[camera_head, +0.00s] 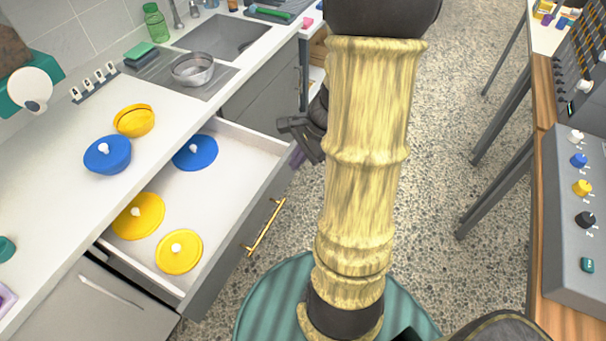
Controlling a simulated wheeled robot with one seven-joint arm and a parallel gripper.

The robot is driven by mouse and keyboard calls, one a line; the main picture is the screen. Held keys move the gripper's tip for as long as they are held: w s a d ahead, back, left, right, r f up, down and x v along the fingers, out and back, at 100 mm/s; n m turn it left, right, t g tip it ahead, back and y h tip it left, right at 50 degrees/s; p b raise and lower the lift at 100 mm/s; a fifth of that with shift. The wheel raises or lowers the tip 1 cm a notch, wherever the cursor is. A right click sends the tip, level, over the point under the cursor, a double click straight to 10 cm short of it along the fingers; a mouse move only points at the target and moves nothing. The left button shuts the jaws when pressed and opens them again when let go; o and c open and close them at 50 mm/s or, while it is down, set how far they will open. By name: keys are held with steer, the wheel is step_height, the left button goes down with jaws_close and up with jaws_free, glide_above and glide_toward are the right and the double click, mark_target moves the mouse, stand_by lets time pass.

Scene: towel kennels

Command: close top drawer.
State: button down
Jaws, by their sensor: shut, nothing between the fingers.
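The top drawer (236,170) is pulled open below the counter, showing its white inside. Its grey front carries a gold bar handle (265,228). A blue lid (196,153) and two yellow lids (138,216) (180,251) lie in the drawer. My gripper (287,125) shows as a dark shape near the drawer's far right corner, partly behind my arm. It is shut and holds nothing. I cannot tell whether it touches the drawer.
Speckled floor (440,120) is open to the right, up to a bench with a control panel (580,230).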

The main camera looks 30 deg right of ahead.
steer(key=w+d+f+m+t+b, duration=0.1)
steer(key=d+f+m+t+b, duration=0.4)
steer(key=d+f+m+b, duration=0.5)
steer(key=d+f+m, duration=0.2)
steer(key=d, duration=0.2)
steer(key=shift+w+d+t, duration=0.2)
steer(key=shift+d+t, duration=0.2)
steer(key=shift+w+f, duration=0.1)
steer(key=shift+f, duration=0.05)
steer(key=w+a+r+b+x, duration=0.1)
steer(key=r+x, duration=0.1)
steer(key=x, duration=1)
steer(key=shift+w+a+b, duration=0.35)
steer(key=shift+w+a, duration=0.05)
steer(key=shift+w, duration=0.1)
steer(key=shift+f, duration=0.15)
